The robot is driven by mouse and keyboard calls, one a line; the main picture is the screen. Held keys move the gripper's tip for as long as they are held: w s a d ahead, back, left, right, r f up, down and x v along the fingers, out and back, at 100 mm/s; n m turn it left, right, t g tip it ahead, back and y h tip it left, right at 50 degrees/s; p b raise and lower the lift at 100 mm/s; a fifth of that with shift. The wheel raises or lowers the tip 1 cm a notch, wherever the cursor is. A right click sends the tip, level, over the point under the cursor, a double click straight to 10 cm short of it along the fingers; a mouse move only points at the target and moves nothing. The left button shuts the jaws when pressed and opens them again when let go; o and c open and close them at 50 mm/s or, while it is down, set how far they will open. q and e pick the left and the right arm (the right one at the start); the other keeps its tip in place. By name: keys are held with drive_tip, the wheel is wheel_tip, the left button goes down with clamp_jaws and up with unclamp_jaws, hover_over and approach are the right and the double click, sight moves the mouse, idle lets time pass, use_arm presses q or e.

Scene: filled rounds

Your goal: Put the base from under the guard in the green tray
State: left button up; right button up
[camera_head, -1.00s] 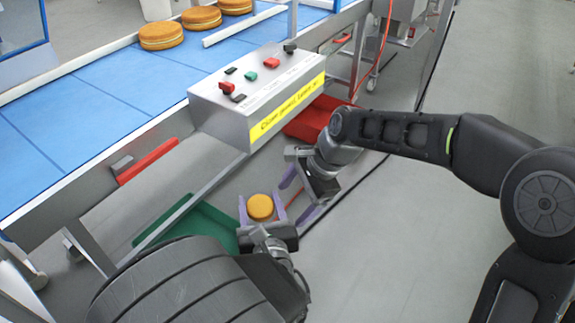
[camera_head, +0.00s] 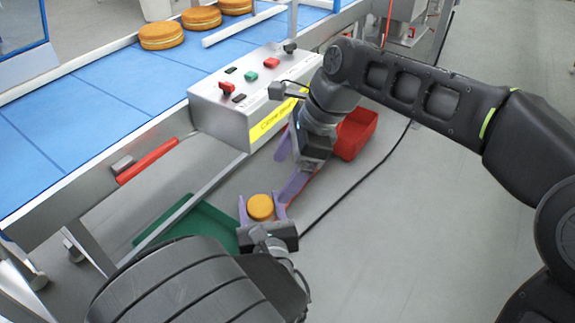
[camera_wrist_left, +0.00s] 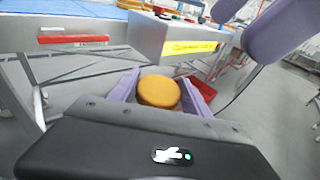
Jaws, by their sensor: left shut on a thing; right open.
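My left gripper (camera_head: 261,212) is shut on a round golden sponge base (camera_head: 260,206), held between its purple fingers in front of the conveyor. The base also shows between the fingers in the left wrist view (camera_wrist_left: 159,91). The green tray (camera_head: 205,224) is low beside the conveyor, left of the held base and partly hidden by my left arm. My right gripper (camera_head: 288,167) is open and empty, just beyond the held base, near the control box. A blue-framed clear panel (camera_head: 20,25), possibly the guard, stands at the upper left.
Several sponge rounds (camera_head: 161,37) lie along the far side of the blue conveyor (camera_head: 85,112). A grey control box (camera_head: 225,112) with a yellow label sits on the near edge. A red tray (camera_head: 356,134) is behind my right gripper. Grey floor lies open at right.

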sight(263, 205)
drive_tip(key=x, duration=1.1)
drive_tip(key=shift+c, duration=0.3)
drive_tip(key=c, duration=0.9)
use_arm(q)
drive_tip(key=o, duration=0.9)
drive_tip(key=shift+o, duration=0.2)
